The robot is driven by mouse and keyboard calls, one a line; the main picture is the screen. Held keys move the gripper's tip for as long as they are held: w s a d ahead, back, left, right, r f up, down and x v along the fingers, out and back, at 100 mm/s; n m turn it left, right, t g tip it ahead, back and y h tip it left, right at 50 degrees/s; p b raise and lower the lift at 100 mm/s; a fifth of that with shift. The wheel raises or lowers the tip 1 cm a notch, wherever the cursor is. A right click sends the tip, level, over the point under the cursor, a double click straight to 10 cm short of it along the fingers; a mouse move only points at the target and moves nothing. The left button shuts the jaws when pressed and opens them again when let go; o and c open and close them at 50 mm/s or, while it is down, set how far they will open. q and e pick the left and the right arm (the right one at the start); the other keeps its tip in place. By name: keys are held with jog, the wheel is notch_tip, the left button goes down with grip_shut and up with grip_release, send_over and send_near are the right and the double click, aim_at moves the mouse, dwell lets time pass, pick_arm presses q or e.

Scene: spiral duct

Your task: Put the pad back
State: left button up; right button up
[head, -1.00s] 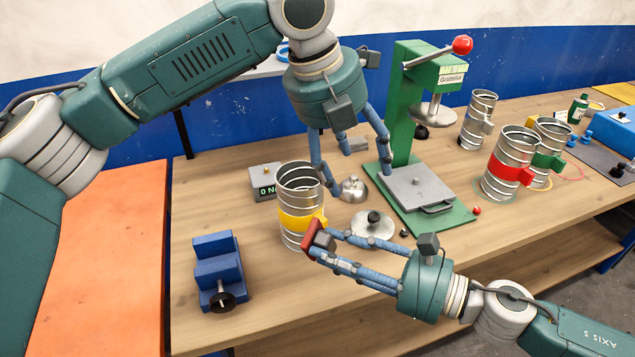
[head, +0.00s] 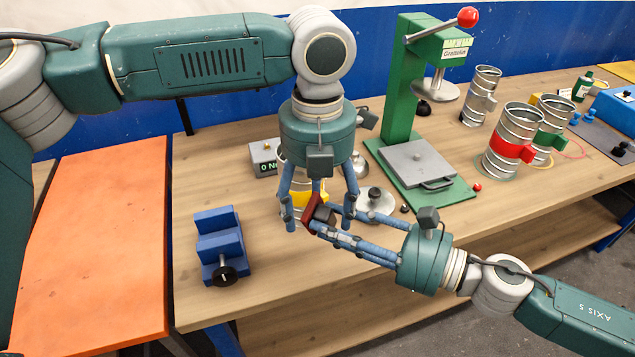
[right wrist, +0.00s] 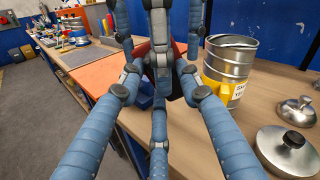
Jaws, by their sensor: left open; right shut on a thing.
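A small red pad (head: 313,208) with a dark side is held between the fingertips of my right gripper (head: 321,224), above the table's front part. In the right wrist view the red pad (right wrist: 177,88) shows partly behind the fingers. My left gripper (head: 319,212) is open and points down over the pad, its fingers spread around it. Whether they touch it is hard to tell. The fingers largely hide the duct piece with a yellow band (head: 300,190) behind; it stands clear in the right wrist view (right wrist: 228,70).
A green press (head: 405,85) with a red-knobbed lever stands behind right. A metal lid (head: 375,204) lies near my right fingers. A blue clamp block (head: 219,245) sits at left. Ducts with red (head: 507,148) and green bands stand right.

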pick_arm(q)
jog(key=shift+f, duration=0.95)
jog(key=shift+s, duration=0.1)
jog(key=c, duration=1.3)
jog(key=shift+c, duration=0.5)
pick_arm(e)
jog(key=o, duration=1.2)
jog(key=shift+w, duration=0.1)
